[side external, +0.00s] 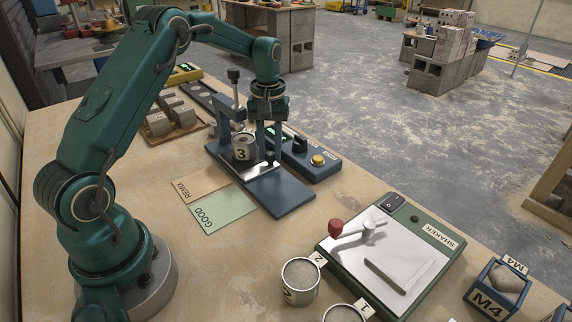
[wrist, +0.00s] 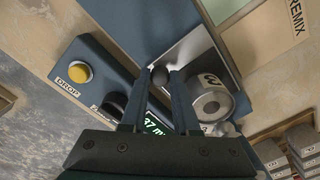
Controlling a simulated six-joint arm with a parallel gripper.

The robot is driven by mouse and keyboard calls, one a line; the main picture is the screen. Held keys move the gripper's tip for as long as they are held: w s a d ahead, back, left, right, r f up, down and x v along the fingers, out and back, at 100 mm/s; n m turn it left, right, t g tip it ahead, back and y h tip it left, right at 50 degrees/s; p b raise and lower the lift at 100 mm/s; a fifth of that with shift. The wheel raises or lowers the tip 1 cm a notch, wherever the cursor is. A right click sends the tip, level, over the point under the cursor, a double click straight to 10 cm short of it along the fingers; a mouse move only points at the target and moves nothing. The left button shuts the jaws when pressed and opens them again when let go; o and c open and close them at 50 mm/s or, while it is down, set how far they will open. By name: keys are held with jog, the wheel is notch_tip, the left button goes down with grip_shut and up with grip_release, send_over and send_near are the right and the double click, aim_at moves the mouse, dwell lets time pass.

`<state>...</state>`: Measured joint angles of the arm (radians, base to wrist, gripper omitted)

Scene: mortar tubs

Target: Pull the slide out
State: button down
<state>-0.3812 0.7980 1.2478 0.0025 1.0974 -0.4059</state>
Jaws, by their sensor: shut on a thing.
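The slide is a shiny metal plate (side external: 256,169) on a blue base (side external: 282,190); its bright surface also shows in the wrist view (wrist: 203,48). Tub 3 (side external: 243,147) stands upright by the slide, under the blue frame; in the wrist view the tub (wrist: 212,100) is right of my fingers. My gripper (side external: 269,155) points down beside the tub. In the wrist view its fingers (wrist: 162,76) are shut on a small dark knob (wrist: 160,77) at the slide's edge. The fingers partly hide the knob and slide in the side view.
A blue control box with a yellow button (side external: 318,160) sits close beside the base. REMIX (side external: 188,184) and GOOD (side external: 221,208) mats lie in front. A shaker (side external: 390,255), tub 2 (side external: 300,282) and several grey blocks (side external: 172,113) stand on the table.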

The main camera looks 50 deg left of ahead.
jog(key=d, duration=1.1)
jog(key=shift+d+r, duration=0.1)
jog(key=c, duration=0.7)
grip_release()
jog(key=shift+o, duration=0.2)
jog(key=shift+r, duration=2.55)
